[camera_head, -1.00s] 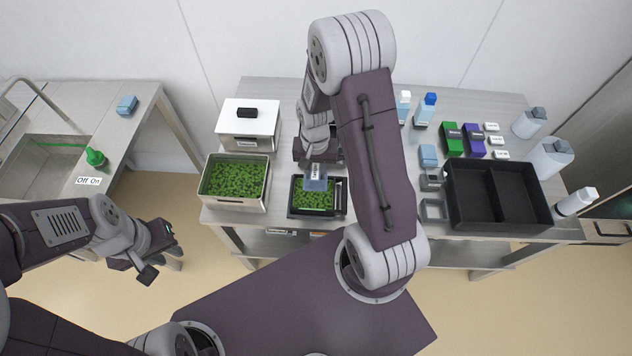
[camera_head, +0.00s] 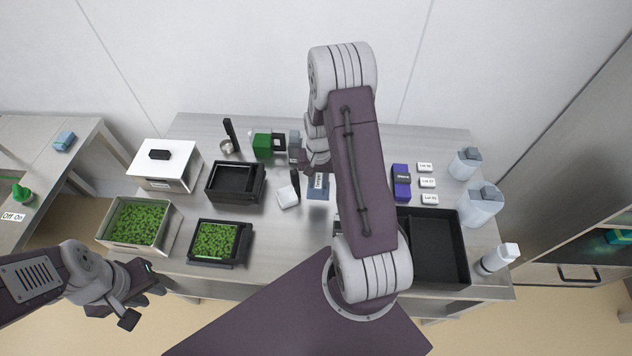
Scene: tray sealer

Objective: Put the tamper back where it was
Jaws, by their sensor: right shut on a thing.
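The tamper (camera_head: 317,192) is a blue-grey block with a small white label. My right gripper (camera_head: 318,172) is shut on it, and my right arm hides most of that gripper. The tamper is over the middle of the steel table; whether it touches the table I cannot tell. The black tray filled with greens (camera_head: 244,243) stands to its left near the front edge, apart from it. A white block with a black handle (camera_head: 287,197) is close on its left. My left gripper (camera_head: 140,296) is open and empty at the lower left, in front of the table.
A steel bin of greens (camera_head: 172,232), a white-lidded box (camera_head: 168,165) and an empty black tray (camera_head: 240,198) stand on the left. A green box (camera_head: 262,145) is behind. A purple box (camera_head: 401,180), black bins (camera_head: 458,250) and bottles (camera_head: 480,207) are on the right.

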